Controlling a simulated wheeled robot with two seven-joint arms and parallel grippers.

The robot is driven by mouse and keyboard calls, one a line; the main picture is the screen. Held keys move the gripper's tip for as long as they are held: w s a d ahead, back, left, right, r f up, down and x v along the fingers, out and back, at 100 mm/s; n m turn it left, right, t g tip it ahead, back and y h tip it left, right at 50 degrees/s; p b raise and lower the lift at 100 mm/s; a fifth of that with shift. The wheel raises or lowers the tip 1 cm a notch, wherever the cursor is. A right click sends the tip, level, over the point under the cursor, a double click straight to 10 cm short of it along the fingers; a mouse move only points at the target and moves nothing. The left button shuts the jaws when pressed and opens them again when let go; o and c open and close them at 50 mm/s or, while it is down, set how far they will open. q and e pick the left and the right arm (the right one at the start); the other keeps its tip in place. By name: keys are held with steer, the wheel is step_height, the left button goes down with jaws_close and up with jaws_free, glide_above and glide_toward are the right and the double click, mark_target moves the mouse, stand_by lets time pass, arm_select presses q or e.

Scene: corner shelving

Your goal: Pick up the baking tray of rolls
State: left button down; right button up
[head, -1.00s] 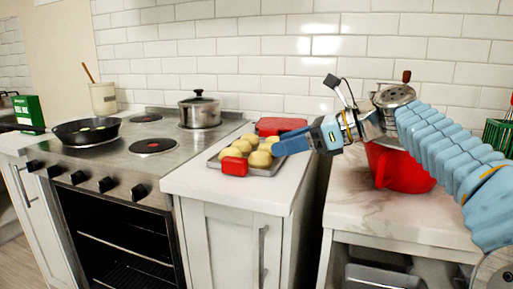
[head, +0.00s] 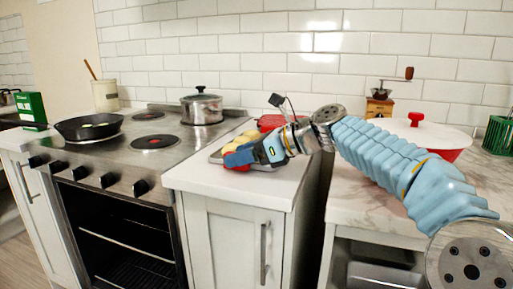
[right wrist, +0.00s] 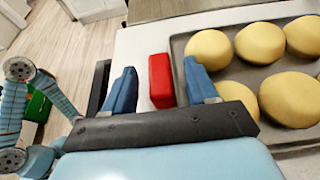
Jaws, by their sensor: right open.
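The baking tray (head: 216,157) of yellow rolls (head: 229,138) lies on the white counter right of the stove. In the right wrist view the tray's metal rim (right wrist: 178,50) and several rolls (right wrist: 260,43) show at the right. A red grip (right wrist: 161,81) sits at the tray's near edge. My right gripper (head: 240,155) is at this edge and hides part of the tray and grip. In the right wrist view it is open, with one blue finger on each side of the red grip and gaps showing. My left gripper is in neither current view.
A second red item (head: 282,122) lies at the tray's back. The stove holds a steel pot (head: 202,107) and a black frying pan (head: 88,126). A lidded red pot (head: 449,154) and a grinder (head: 379,106) stand on the right counter. The counter's front strip is clear.

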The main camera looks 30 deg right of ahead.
steer(key=shift+c, duration=0.3)
jaws_close()
steer(key=shift+r, duration=0.1)
